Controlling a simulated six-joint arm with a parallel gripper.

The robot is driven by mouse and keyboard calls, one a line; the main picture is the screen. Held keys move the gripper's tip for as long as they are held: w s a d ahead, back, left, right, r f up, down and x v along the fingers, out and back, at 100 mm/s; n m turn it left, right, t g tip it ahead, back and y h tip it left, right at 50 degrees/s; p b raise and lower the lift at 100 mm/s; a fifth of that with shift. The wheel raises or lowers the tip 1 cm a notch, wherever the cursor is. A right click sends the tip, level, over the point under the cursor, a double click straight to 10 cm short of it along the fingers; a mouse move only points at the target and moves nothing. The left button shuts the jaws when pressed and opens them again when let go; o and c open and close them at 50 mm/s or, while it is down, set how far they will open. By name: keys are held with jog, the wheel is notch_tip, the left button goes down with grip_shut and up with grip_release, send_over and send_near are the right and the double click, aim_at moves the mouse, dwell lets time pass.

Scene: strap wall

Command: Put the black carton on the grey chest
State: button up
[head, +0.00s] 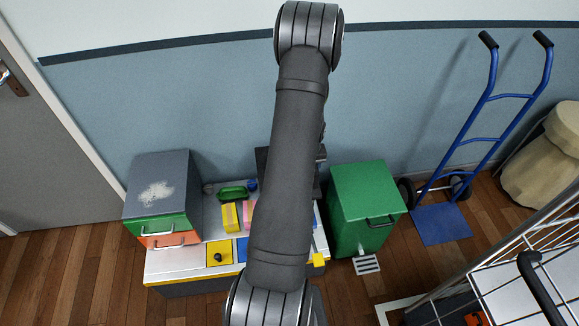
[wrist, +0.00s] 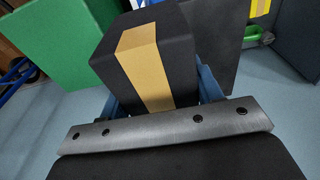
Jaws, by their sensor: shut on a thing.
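The black carton (wrist: 182,45), with a tan tape stripe, fills the middle of the wrist view. My gripper (wrist: 160,92) is shut on it, with a blue finger on either side. In the head view my arm hides the gripper and most or all of the carton. The grey chest (head: 172,172) stands at the left in the head view, with a white speckled patch on its top. Its front has a green drawer above an orange one, each with a handle. Nothing stands on its top.
A green bin (head: 366,205) stands right of my arm. A blue hand truck (head: 483,140) leans at the wall.

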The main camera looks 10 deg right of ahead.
jog(key=shift+s+d+r, duration=0.25)
jog(key=shift+d, duration=0.05)
jog(key=w+a+n, duration=0.4)
jog(key=w+a, duration=0.2)
jog(key=a, duration=0.6)
jog(key=n+y, duration=0.1)
jog(key=n, duration=0.9)
send_over(160, 200)
jog(key=shift+g, duration=0.4)
jog(key=f, duration=0.7)
jog(key=shift+s+d+f, duration=0.1)
jog(key=shift+d, duration=0.2)
jog(key=shift+f+m, duration=0.3)
jog(key=shift+f, duration=1.45)
